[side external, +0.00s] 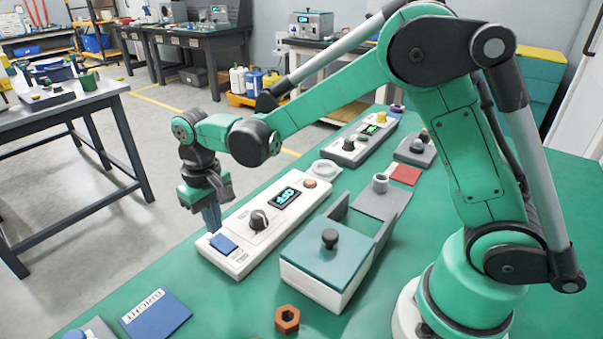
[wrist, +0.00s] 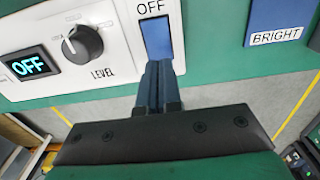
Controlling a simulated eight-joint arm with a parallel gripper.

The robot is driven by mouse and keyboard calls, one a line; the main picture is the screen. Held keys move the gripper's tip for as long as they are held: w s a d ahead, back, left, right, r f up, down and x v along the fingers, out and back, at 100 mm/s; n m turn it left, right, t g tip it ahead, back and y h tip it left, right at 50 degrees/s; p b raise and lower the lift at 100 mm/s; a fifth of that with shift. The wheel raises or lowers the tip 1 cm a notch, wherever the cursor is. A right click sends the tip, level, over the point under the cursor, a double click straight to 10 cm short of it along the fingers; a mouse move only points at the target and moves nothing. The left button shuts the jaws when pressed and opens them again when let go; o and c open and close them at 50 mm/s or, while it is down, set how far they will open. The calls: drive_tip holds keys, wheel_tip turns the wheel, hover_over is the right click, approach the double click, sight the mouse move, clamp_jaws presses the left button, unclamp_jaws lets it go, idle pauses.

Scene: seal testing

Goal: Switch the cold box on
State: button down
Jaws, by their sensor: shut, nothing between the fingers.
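A white control panel (side external: 262,226) lies on the green table and carries a blue rocker switch (side external: 224,243), a black knob and a lit display. In the wrist view the blue switch (wrist: 157,38) has the word OFF at its far end, and the display (wrist: 29,65) reads OFF. My gripper (side external: 212,224) is shut and empty, pointing down at the switch end of the panel. In the wrist view its fingertips (wrist: 158,66) are at the near edge of the switch and cover that end. I cannot tell whether they touch it. Which unit is the cold box is not legible.
A white box with a teal lid (side external: 322,256) and black knob stands right of the panel. A second panel (side external: 360,140) is behind. A blue BRIGHT card (side external: 155,313) and an orange hex nut (side external: 287,319) lie in front. Table is clear between card and panel.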

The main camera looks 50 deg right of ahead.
drive_tip(key=shift+f, duration=1.15)
idle(0.7)
drive_tip(key=shift+r, duration=3.5)
drive_tip(key=s+d+r+t, duration=0.3)
drive_tip(key=s+d+t, duration=0.4)
drive_tip(key=s, duration=0.4)
drive_tip(key=shift+d+r, duration=0.25)
drive_tip(key=shift+d, duration=0.15)
